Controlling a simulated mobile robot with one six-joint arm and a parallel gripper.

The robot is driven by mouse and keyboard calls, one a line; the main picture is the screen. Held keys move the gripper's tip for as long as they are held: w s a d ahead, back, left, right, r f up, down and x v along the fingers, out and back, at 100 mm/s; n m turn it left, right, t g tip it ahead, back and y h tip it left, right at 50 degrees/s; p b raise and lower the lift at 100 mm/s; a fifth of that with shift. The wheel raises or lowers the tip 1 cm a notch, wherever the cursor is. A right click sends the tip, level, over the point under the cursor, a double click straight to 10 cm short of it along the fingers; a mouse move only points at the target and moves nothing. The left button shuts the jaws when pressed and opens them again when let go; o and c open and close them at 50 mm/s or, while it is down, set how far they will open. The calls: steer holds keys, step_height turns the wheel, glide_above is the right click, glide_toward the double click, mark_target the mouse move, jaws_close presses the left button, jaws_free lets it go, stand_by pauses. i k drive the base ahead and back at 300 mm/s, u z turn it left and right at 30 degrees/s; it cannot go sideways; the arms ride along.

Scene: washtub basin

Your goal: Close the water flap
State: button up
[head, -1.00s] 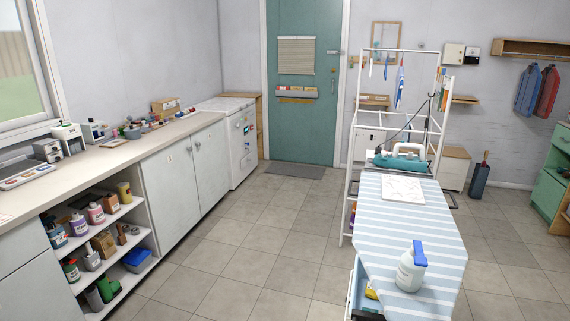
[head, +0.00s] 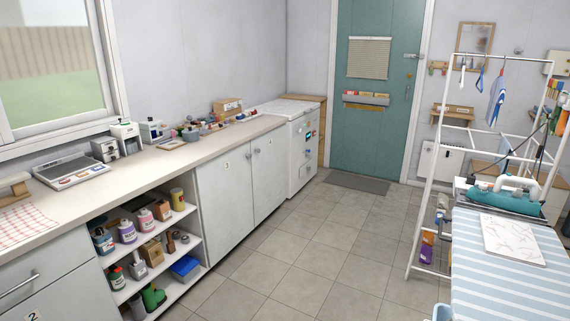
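I cannot make out a water flap in the head view. A teal appliance with a white handle (head: 505,196), which looks like a steam iron, rests at the far end of the striped ironing board (head: 500,284) on the right. Any flap on it is too small to tell open from closed. A white front-loading machine (head: 303,152) stands at the end of the counter, its front seen at a steep angle. My gripper is not in view.
A long counter (head: 130,172) with cabinets and open shelves runs along the left wall. A white drying rack (head: 432,190) stands beside the ironing board. The tiled floor (head: 300,245) between them is clear up to the teal door (head: 375,125) and its grey mat (head: 357,183).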

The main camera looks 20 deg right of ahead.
mark_target(518, 194)
steer(key=u, duration=0.1)
steer(key=i, duration=1.05)
steer(key=z, duration=0.35)
steer(key=i, duration=0.95)
steer(key=z, duration=0.85)
steer(key=i, duration=0.8)
steer(key=z, duration=0.3)
